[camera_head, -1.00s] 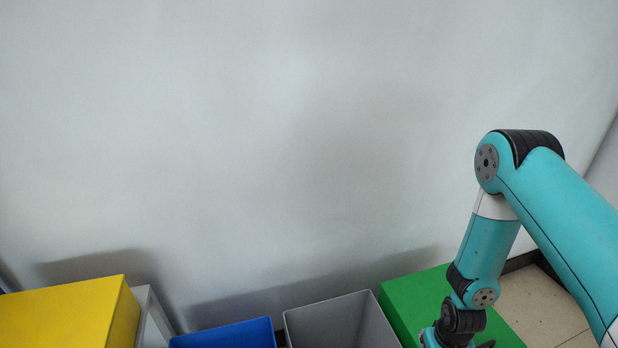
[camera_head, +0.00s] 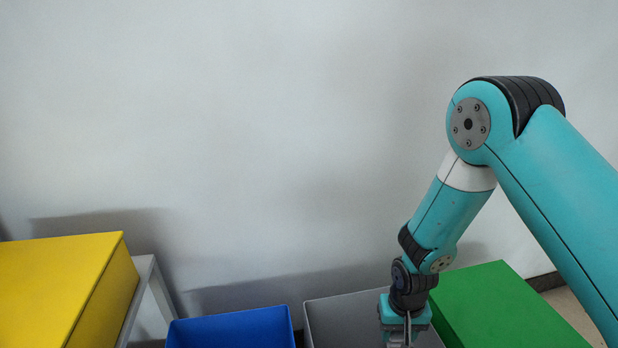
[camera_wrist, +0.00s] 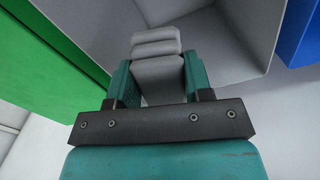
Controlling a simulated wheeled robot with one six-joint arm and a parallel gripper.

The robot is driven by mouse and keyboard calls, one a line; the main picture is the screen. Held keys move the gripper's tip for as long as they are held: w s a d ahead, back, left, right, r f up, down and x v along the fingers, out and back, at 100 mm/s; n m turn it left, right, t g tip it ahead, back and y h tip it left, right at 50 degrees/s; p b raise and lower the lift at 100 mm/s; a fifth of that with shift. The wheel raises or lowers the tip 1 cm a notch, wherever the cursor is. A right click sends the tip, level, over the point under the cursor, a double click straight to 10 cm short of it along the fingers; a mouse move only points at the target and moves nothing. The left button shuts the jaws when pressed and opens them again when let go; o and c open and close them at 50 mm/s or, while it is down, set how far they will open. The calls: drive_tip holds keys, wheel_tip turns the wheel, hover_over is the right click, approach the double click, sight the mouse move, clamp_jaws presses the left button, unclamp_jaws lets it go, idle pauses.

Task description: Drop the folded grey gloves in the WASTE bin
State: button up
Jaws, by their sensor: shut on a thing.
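The folded grey gloves (camera_wrist: 157,45) are held between the two teal fingers of my gripper (camera_wrist: 157,72) in the wrist view. In the head view my gripper (camera_head: 406,338) is at the bottom edge, in front of the right part of an open grey bin (camera_head: 345,318); the gloves cannot be made out there. In the wrist view the grey bin (camera_wrist: 235,40) opens beyond the gloves, and its inner walls show. I see no WASTE label on any bin.
A blue bin (camera_head: 232,329) stands left of the grey bin, and a green box (camera_head: 500,305) stands close on its right. A yellow box (camera_head: 60,285) sits on a grey stand (camera_head: 150,285) at the far left. A pale wall rises behind them.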

wheel_tip(320, 180, down, 6)
drive_tip(key=b, duration=0.5)
drive_tip(key=o, duration=1)
drive_tip(key=shift+r, duration=0.1)
wheel_tip(320, 180, up, 17)
drive_tip(key=p, duration=0.4)
drive_tip(key=shift+r, duration=0.15)
